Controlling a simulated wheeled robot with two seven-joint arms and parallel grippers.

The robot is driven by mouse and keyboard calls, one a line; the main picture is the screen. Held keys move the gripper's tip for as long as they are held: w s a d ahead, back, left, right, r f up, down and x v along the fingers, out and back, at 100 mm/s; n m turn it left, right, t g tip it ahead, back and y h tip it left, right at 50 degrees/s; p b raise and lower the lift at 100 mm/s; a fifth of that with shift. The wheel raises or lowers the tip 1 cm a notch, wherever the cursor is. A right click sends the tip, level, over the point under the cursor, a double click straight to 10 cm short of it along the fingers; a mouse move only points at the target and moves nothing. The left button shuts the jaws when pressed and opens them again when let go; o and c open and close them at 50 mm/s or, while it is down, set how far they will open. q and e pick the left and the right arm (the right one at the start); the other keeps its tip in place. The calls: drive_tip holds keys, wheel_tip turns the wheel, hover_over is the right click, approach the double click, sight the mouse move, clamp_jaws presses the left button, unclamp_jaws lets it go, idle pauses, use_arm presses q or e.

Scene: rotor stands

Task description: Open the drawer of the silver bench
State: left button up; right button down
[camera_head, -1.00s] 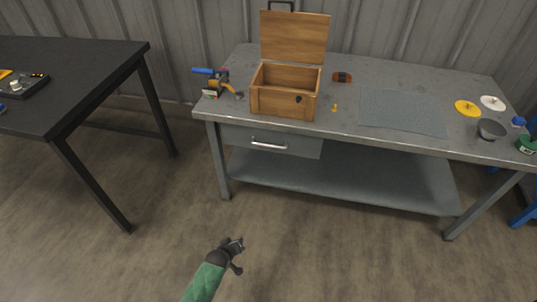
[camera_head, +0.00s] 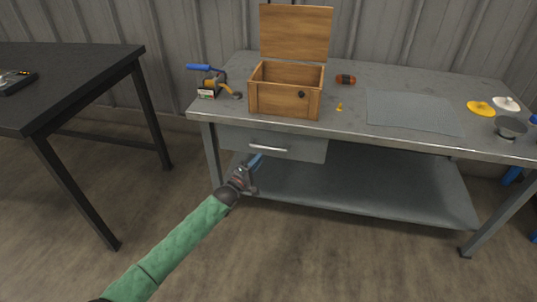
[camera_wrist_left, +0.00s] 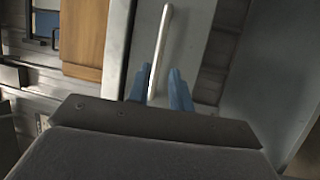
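The silver bench (camera_head: 290,125) has a grey drawer (camera_head: 305,149) under its top at the left end, and the drawer looks closed. A pale bar handle (camera_head: 268,147) runs across the drawer front. My left gripper (camera_head: 256,162) is just in front of and slightly below the handle in the head view. In the left wrist view, its two blue fingers (camera_wrist_left: 162,85) are apart, and the handle (camera_wrist_left: 160,40) shows between their tips. I cannot tell how far the fingertips are from the handle. My right gripper is not in view.
An open wooden box (camera_head: 286,95) stands on the bench above the drawer. A blue-handled tool (camera_head: 205,70) is left of it. A grey lower shelf (camera_head: 370,190) runs below. A black table (camera_head: 65,75) stands at the left, with clear floor between.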

sight(269, 148)
use_arm(q)
drive_tip(key=shift+x, duration=3.95)
clamp_jaws()
